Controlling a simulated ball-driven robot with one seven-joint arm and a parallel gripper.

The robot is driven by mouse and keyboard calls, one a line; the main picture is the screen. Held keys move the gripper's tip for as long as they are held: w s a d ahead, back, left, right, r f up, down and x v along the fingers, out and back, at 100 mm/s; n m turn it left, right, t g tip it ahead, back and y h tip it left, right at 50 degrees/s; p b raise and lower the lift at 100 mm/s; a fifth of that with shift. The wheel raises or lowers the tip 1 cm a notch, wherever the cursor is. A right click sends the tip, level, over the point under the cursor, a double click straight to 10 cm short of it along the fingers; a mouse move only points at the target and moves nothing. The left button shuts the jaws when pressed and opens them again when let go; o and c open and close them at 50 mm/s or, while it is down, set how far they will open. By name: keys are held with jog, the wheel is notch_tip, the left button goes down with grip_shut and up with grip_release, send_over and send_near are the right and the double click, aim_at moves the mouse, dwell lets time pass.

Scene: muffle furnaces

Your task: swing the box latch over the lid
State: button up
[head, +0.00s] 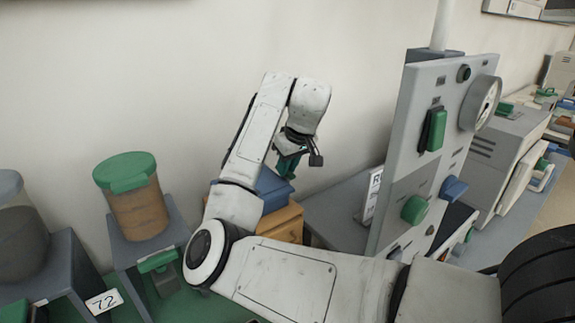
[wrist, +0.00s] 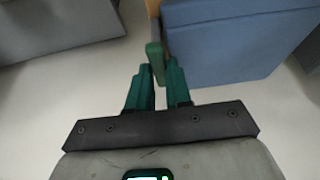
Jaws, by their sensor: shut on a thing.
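The box has a blue lid (head: 272,190) over an orange-brown body (head: 282,222) and stands behind my arm in the head view. In the wrist view the blue lid (wrist: 235,45) fills the upper right, with a strip of the orange-brown body (wrist: 153,7) at its left edge. The green latch (wrist: 154,55) lies beside the lid's left edge there. My gripper (wrist: 157,72) has its two green fingers shut on the latch's near end. In the head view my gripper (head: 287,165) is just above the box, and the latch cannot be made out.
A grey control panel (head: 425,150) with green and blue knobs stands to the right. At the left are a green-lidded container (head: 130,200) on a grey stand and a "72" card (head: 104,303). The wall is close behind.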

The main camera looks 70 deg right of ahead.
grip_shut()
jog(key=m+p, duration=0.2)
jog(key=m, duration=0.1)
jog(key=shift+w+a+r+g+h+p, duration=0.1)
jog(key=shift+a+r+g+h+p, duration=0.05)
jog(key=shift+g+h+p, duration=0.2)
jog(key=m+p, duration=0.1)
jog(key=m+g+h+p, duration=0.1)
jog(key=m, duration=0.1)
jog(key=m+g+p, duration=0.1)
jog(key=m, duration=0.1)
jog(key=shift+w+a, duration=0.1)
jog(key=shift+w, duration=0.15)
jog(key=m+g, duration=0.1)
jog(key=m, duration=0.2)
jog(key=m+g+p, duration=0.1)
jog(key=m, duration=0.2)
jog(key=w+m+g, duration=0.1)
jog(key=m, duration=0.2)
jog(key=shift+m, duration=0.4)
jog(key=shift+g, duration=0.25)
